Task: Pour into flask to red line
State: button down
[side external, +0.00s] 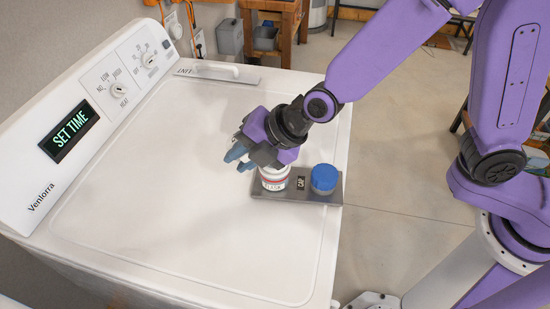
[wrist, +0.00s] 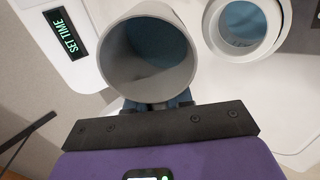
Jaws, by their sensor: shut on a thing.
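The flask (side external: 273,180), a white vessel with a red-marked label, stands on a dark base plate (side external: 296,196). My gripper (side external: 238,155) is just above and left of it in the side view. In the wrist view it is shut on a wide grey cup (wrist: 192,55), with blue fingertips at its base. The cup's mouth faces the camera and its inside looks blue-grey. The side view does not show the cup clearly. A white-rimmed round opening (wrist: 245,25), bluish inside, shows at upper right; I cannot tell whether it is the flask. The red line cannot be read.
A blue cap (side external: 325,178) sits on the plate beside a CAP label. The plate lies near the right edge of a white appliance top (side external: 140,210), which is clear at left. A raised control panel (side external: 80,125) with knobs and a SET TIME display borders it.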

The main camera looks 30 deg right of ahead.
jog(key=shift+d+r+t+y, duration=0.1)
jog(key=shift+r+t+y, duration=0.05)
jog(key=shift+t+y, duration=0.25)
dwell(0.9)
jog(key=shift+f+t+y, duration=0.35)
jog(key=shift+t+y, duration=0.25)
dwell(1.9)
jog(key=shift+r+t+y, duration=0.4)
jog(key=shift+t+y, duration=0.3)
dwell(2.4)
jog(key=g+h, duration=0.2)
jog(key=shift+h, duration=0.3)
jog(key=shift+f+g+h, duration=0.2)
jog(key=shift+g+h, duration=0.2)
jog(key=shift+g, duration=0.3)
